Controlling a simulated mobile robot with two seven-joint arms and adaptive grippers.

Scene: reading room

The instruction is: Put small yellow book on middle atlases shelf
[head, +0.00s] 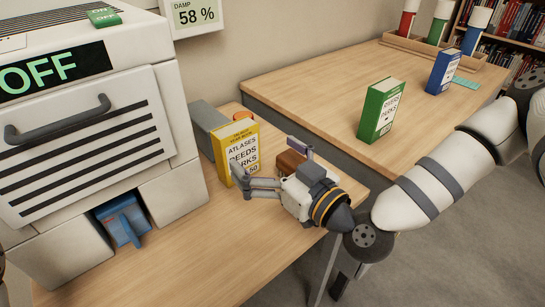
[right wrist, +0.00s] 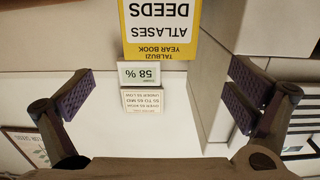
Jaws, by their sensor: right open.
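The small yellow book (head: 237,143) stands upright on the near wooden table, with a white label reading "ATLASES DEEDS". It also shows upside down at the top of the right wrist view (right wrist: 160,32). My right gripper (head: 268,168) is open beside the book's front right, its fingers spread. In the right wrist view the two finger pads (right wrist: 163,95) are wide apart, and the book lies beyond them, not clasped. Part of the book's lower front is hidden by a finger. My left gripper is not in view. No shelf marked for atlases can be read.
A white machine (head: 85,165) with an "OFF" display stands left of the book, with a blue object (head: 122,222) in its lower opening. A grey block (head: 208,120) adjoins the book. A green book (head: 380,110) and blue book (head: 443,72) stand on the far table (head: 310,90).

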